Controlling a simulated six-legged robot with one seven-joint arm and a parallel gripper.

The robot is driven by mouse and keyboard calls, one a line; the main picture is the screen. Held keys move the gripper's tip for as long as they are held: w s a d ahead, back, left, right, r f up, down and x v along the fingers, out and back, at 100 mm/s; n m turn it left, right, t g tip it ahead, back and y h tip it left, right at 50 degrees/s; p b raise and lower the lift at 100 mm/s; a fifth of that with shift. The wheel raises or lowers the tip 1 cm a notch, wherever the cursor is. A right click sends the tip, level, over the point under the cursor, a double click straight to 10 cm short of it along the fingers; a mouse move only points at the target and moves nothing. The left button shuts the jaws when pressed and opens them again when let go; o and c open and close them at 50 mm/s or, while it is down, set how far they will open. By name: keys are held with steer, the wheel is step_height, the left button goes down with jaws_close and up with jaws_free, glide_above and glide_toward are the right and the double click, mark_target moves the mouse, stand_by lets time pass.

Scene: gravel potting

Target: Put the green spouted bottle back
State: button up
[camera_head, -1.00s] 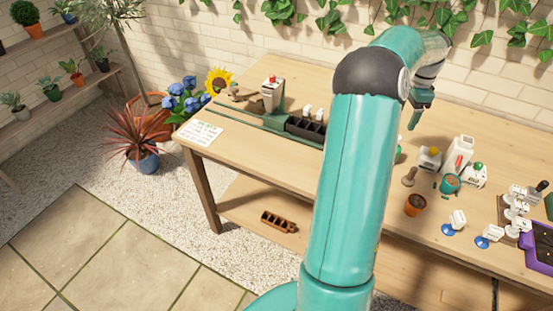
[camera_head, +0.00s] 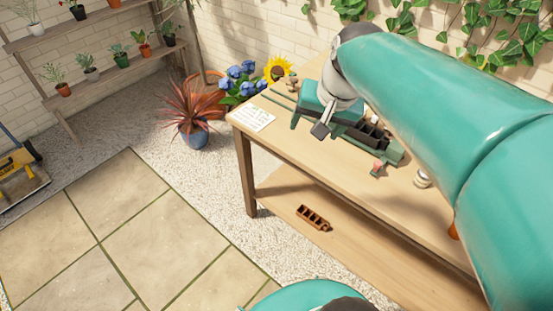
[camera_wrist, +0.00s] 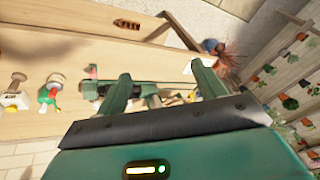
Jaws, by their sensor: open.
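My gripper (camera_wrist: 163,88) is open and empty, with its two green fingers spread apart in the wrist view. In the head view it is over the left part of the wooden bench (camera_head: 285,140), above the green rail fixture with black cells (camera_head: 372,135). That fixture (camera_wrist: 150,92) shows between and behind my fingers in the wrist view. I cannot pick out the green spouted bottle with certainty. A small white and green item with a reddish ring (camera_wrist: 50,92) stands at the left of the wrist view, away from my fingers. My arm hides the right part of the bench in the head view.
A paper sheet (camera_head: 254,118) lies at the bench's left corner. A sunflower (camera_head: 279,69) and blue flowers (camera_head: 240,82) stand behind it. A small pink-topped item (camera_head: 378,168) is by the fixture. A brown tray (camera_head: 313,218) lies on the lower shelf. The paved floor at left is clear.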

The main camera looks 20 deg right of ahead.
steer(key=s+a+f+n+t, duration=0.1)
steer(key=s+a+f+n, duration=0.1)
steer(key=s+a+n, duration=0.4)
steer(key=s+a, duration=0.1)
steer(key=a, duration=0.3)
steer(key=shift+s+a+f, duration=0.15)
steer(key=shift+f, duration=0.15)
stand_by(0.5)
